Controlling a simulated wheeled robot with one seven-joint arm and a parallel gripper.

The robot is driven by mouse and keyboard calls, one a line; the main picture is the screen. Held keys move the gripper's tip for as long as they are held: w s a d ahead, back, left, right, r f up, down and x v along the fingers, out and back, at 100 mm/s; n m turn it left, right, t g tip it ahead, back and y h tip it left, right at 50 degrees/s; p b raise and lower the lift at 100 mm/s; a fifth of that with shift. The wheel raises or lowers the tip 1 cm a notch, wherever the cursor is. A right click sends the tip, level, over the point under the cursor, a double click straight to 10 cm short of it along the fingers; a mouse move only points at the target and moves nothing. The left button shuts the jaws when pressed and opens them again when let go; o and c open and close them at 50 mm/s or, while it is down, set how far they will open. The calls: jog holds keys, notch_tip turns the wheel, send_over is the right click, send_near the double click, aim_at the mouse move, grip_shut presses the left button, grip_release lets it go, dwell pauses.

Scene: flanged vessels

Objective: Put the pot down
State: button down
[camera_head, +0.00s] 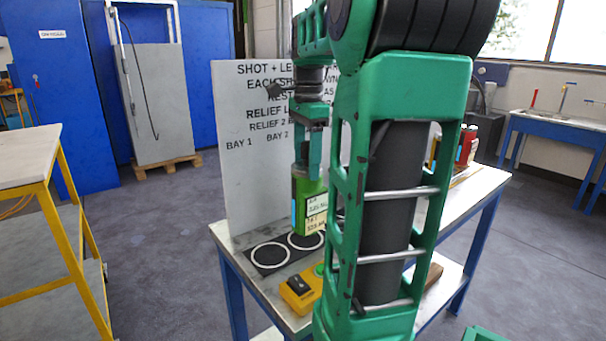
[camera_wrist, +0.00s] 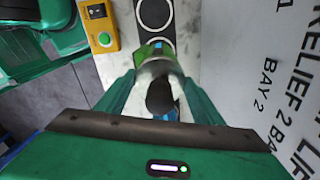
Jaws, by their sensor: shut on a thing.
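The pot (camera_head: 310,208) is a small green vessel with a pale printed label. My gripper (camera_head: 309,172) points down and is shut on its upper part. The pot is upright, over or close to the far right white ring on a dark mat (camera_head: 268,268). I cannot tell whether its base touches the mat. In the wrist view the pot (camera_wrist: 155,52) shows between the fingers of my gripper (camera_wrist: 160,95), with its grey top and dark knob towards the camera. The pot partly covers one ring there; the other ring (camera_wrist: 155,27) is bare.
The mat lies on a blue-legged table (camera_head: 232,243) before a white sign board (camera_head: 240,175). A yellow box (camera_head: 299,294) with a green button stands in front of the mat. Red bottles (camera_head: 466,145) stand at the table's far right. My arm hides the table's middle.

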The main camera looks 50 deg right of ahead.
aim_at(307, 173)
jog(key=shift+f, duration=1.6)
jog(key=c, duration=0.5)
grip_release()
jog(key=shift+f, duration=0.15)
jog(key=shift+r, duration=6.15)
jog(key=shift+r, duration=0.1)
